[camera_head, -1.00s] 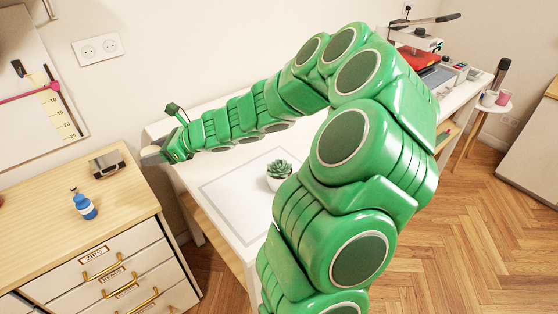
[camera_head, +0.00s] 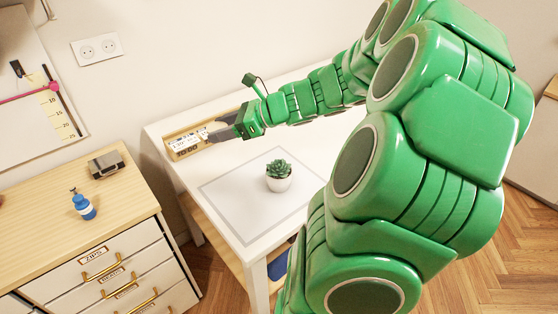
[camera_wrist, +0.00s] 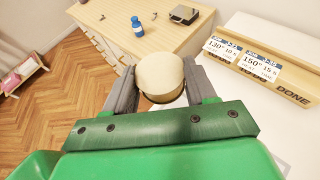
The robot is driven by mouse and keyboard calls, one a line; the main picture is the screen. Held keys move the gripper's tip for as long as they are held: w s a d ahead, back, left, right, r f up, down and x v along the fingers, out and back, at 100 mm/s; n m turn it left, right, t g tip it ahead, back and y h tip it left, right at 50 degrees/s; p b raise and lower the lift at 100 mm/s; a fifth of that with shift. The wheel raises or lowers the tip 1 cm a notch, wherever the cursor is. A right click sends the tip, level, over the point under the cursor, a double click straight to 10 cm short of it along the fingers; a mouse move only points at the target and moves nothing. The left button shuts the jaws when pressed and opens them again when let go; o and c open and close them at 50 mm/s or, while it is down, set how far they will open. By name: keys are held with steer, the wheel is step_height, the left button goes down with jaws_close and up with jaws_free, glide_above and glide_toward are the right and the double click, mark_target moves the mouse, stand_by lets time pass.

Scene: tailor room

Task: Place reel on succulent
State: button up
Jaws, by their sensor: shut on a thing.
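The reel (camera_wrist: 160,76) is a cream, rounded cylinder held between my grey fingers in the wrist view. My gripper (camera_head: 217,135) is shut on it, above the far left part of the white table (camera_head: 225,240). In the head view the reel is hard to make out against the pale cards behind the fingers. The succulent (camera_head: 279,169) is a small green rosette in a white pot, standing upright on the table. It is to the right of and nearer than my gripper in the head view, apart from it. It does not show in the wrist view.
A wooden card holder (camera_head: 187,153) with white cards stands at the table's back left, close to my fingers. A wooden drawer cabinet (camera_head: 130,190) at the left carries a blue bottle (camera_head: 82,205) and a dark box (camera_head: 106,165). The tabletop around the pot is clear.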

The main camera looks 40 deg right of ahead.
steer(key=s+d+r, duration=0.1)
steer(key=s+d, duration=0.2)
steer(key=s, duration=0.6)
steer(key=s+d+r, duration=0.1)
steer(key=s+d, duration=0.3)
steer(key=s, duration=0.5)
glide_above(284, 161)
steer(key=s, duration=0.1)
steer(key=f, duration=0.8)
steer(key=shift+a+f, duration=0.3)
steer(key=shift+f, duration=0.05)
steer(key=shift+w+d+f, duration=0.3)
steer(key=shift+w+f, duration=0.2)
steer(key=shift+f, duration=1.85)
steer(key=shift+f, duration=0.15)
steer(key=o, duration=1)
steer(key=shift+o, duration=0.2)
